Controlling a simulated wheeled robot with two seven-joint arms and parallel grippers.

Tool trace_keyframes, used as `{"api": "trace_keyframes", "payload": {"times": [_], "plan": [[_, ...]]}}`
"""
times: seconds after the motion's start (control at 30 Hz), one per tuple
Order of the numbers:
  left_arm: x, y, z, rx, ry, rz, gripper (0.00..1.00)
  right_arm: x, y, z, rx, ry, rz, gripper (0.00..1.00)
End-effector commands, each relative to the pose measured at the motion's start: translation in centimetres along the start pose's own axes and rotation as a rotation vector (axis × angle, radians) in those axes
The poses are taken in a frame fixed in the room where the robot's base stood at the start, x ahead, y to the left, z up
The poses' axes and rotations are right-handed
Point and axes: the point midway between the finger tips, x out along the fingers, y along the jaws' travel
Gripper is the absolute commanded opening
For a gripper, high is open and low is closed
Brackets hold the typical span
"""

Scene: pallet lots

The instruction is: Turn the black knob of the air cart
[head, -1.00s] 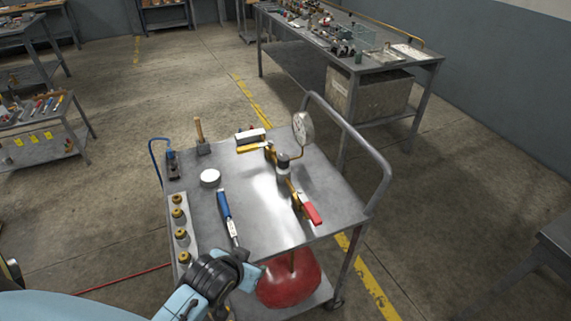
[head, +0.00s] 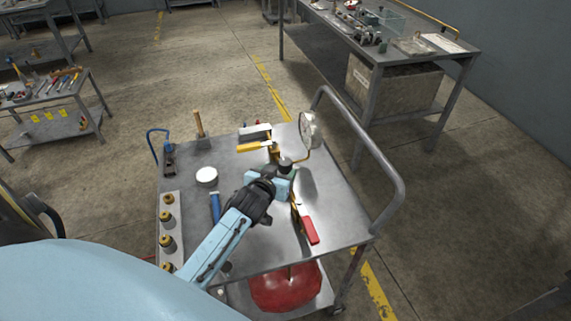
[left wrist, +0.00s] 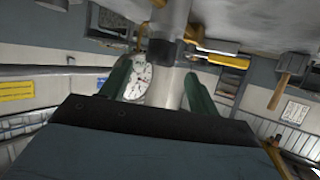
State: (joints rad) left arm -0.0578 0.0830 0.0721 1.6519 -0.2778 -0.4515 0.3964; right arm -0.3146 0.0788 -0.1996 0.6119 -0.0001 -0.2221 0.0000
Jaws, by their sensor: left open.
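The air cart (head: 330,225) is a grey metal trolley with brass piping on its top. The black knob (head: 286,161) stands on that piping, between a round gauge (head: 309,130) and a red lever (head: 309,230). My left gripper (head: 286,174) is at the knob from the near left and partly hides it. In the left wrist view its green fingers (left wrist: 160,80) are open, one on each side of a grey cylinder with a dark band (left wrist: 165,52). I cannot tell whether they touch it. My right gripper is not in view.
A blue-handled tool (head: 215,207) lies left of my arm, with a white disc (head: 206,176) behind it. A strip of brass fittings (head: 171,240) runs along the left edge. The cart's handle (head: 370,155) rises at right. A red tank (head: 285,290) sits below.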

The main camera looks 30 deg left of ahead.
Motion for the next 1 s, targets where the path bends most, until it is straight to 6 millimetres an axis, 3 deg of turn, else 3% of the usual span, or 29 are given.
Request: {"api": "trace_keyframes", "payload": {"times": [0.1,0.33,0.8,1.0], "plan": [[2.4,-0.1,0.1,0.002,-0.001,-0.001,0.61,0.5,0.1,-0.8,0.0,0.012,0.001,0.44],[5.3,0.0,0.1,0.0,-0.001,0.0,0.61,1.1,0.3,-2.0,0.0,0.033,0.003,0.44],[6.4,0.0,0.0,0.0,-0.001,0.0,0.61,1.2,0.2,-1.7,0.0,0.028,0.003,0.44],[6.4,0.0,0.0,0.0,-0.002,0.0,0.38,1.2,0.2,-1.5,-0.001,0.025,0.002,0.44]]}}
